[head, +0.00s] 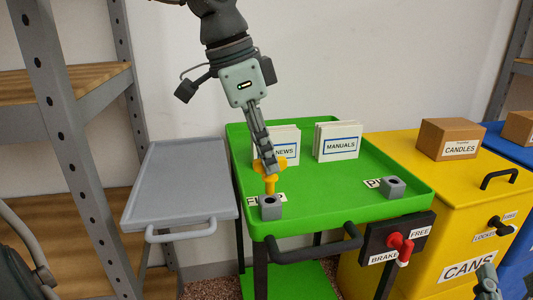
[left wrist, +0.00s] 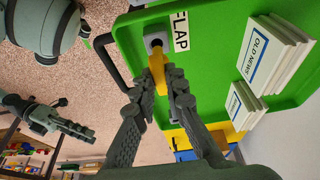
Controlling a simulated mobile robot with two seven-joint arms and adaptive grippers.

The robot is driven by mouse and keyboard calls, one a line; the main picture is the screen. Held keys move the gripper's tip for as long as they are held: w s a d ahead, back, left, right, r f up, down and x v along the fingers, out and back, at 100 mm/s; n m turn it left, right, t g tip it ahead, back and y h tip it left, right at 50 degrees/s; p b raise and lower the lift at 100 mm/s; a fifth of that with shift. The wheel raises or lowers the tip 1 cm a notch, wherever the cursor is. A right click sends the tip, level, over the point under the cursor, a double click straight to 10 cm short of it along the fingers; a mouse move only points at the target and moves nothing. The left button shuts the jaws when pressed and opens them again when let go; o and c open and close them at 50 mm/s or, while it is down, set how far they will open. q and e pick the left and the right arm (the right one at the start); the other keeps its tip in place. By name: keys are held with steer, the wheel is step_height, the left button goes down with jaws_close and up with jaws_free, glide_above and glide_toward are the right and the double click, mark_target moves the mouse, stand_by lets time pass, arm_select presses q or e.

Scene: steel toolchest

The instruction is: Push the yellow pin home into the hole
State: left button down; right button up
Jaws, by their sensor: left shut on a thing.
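The yellow pin (head: 270,184) is upright, with its wide head between the fingers of my left gripper (head: 267,165), which is shut on it. The pin and gripper also show in the left wrist view, the pin (left wrist: 157,70) between the two dark fingers (left wrist: 163,80). The pin's lower end meets the top of a grey block (head: 270,208) at the green tray's near left corner. Whether the tip is inside the hole or just over it, I cannot tell. A part of my right gripper (head: 487,281) shows at the lower right; its fingers are unclear.
A second grey block (head: 392,187) with a hole stands at the right of the green cart top (head: 335,190). Card stacks (head: 337,141) stand behind. A red brake lever (head: 400,247) is on the cart's front. A grey cart (head: 180,180) is at left, yellow chest (head: 465,215) at right.

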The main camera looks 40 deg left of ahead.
mark_target(266, 175)
arm_select(q)
steer(key=shift+b, duration=0.7)
stand_by(1.1)
steer(key=shift+f+b, duration=2.05)
steer(key=shift+f, duration=0.05)
steer(key=c, duration=1.5)
jaws_free()
steer(key=shift+r, duration=0.1)
steer(key=v, duration=1.2)
